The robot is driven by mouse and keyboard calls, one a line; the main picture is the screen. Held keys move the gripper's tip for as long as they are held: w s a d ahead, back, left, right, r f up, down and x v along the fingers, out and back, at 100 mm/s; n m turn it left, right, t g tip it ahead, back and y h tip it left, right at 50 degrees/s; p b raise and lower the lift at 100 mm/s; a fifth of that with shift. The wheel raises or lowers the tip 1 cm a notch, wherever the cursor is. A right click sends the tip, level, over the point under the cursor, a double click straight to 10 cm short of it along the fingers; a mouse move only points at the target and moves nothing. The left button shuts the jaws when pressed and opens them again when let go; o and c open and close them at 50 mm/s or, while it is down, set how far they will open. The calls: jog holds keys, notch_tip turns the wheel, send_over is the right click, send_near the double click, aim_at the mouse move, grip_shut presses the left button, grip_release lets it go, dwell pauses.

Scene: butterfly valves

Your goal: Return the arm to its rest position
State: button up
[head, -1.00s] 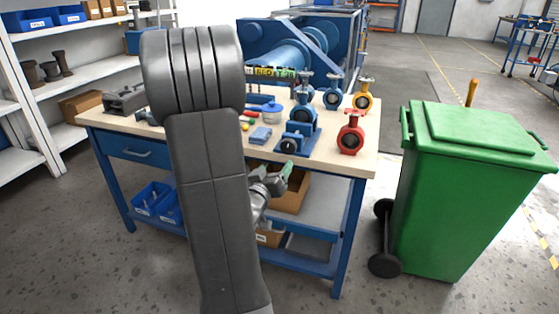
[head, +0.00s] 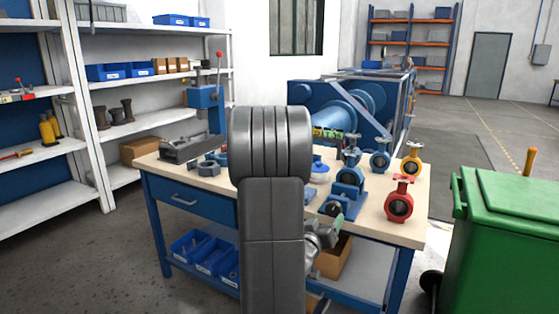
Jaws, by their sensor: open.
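My arm (head: 272,235) stands upright in the middle of the head view and hides part of the workbench. My gripper (head: 326,232) shows only partly at the right edge of the arm, in front of the bench's front edge. It is open, and I see nothing held in it. On the bench top stand a red butterfly valve (head: 399,200), a yellow one (head: 412,160) and blue ones (head: 380,160). A blue fixture (head: 347,194) stands on the bench just behind the gripper.
The wooden-topped workbench (head: 378,231) has blue bins (head: 204,252) on its lower shelf. A green wheeled bin (head: 505,240) stands at the right. White shelving (head: 155,78) is at the left, and blue machinery (head: 340,100) is behind the bench. Floor (head: 110,250) is clear at the front left.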

aim_at(332, 211)
jog(key=x, duration=0.7)
jog(key=shift+s, duration=0.1)
